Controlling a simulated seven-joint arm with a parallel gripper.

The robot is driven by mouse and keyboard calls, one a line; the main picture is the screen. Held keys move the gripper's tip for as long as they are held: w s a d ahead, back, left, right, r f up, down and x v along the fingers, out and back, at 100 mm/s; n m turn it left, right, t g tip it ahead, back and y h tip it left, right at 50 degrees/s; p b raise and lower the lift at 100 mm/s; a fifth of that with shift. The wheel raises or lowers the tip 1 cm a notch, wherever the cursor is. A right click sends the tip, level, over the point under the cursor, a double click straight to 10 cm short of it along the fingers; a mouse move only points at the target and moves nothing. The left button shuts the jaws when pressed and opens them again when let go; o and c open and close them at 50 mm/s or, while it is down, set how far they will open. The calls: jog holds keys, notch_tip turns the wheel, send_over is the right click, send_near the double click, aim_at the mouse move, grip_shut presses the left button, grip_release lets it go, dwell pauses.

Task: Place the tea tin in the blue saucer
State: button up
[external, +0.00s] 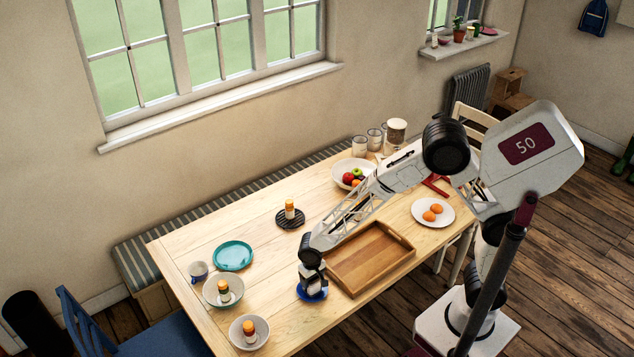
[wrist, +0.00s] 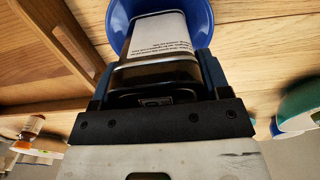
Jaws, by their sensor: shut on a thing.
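The tea tin (wrist: 158,38) has a pale printed label and a dark lid end; it fills the middle of the wrist view. My gripper (external: 312,281) is shut on it, with one finger on each side of the tin in the wrist view (wrist: 158,78). The blue saucer (external: 318,297) lies on the table directly below my gripper, left of the wooden tray. In the wrist view the saucer (wrist: 118,18) shows behind the far end of the tin. I cannot tell whether the tin touches it. In the external view my gripper mostly hides the tin.
The wooden tray (external: 352,289) stands close to the right of the saucer. To the left are a teal plate (external: 233,256), a mug (external: 198,271) and two bowls (external: 211,300) (external: 236,340) holding small orange-topped containers. A dark trivet (external: 281,220) with a similar container lies farther back.

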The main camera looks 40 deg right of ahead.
jog(key=shift+f, duration=0.55)
jog(key=o, duration=1)
jog(key=shift+o, duration=0.2)
notch_tip(320, 180, up, 13)
jog(key=shift+r, duration=0.1)
dwell(0.4)
dwell(0.3)
